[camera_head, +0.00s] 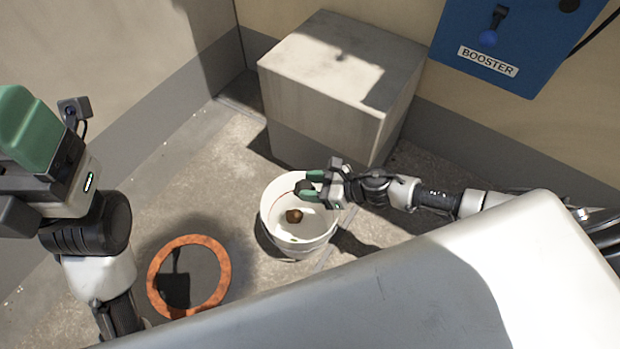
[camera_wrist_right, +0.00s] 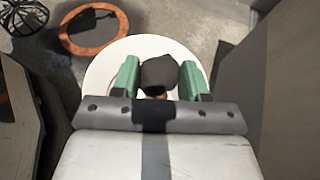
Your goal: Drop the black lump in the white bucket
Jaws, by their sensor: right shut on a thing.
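My right gripper (camera_head: 309,188) is over the white bucket (camera_head: 299,245), near its back right rim. In the right wrist view, its green fingers (camera_wrist_right: 160,82) are shut on the black lump (camera_wrist_right: 159,72). The white bucket (camera_wrist_right: 98,74) shows below the lump there. In the head view the lump is mostly hidden by the fingers. A small brown lump (camera_head: 294,215) lies inside the bucket. My left gripper (camera_head: 35,140) is at the left edge, only partly in view, and its opening is unclear.
A round orange-rimmed thing (camera_head: 221,285) lies on the floor left of the bucket. A concrete block (camera_head: 340,65) stands behind the bucket. A blue booster box (camera_head: 520,45) is on the wall at upper right. Bare floor lies left of the block.

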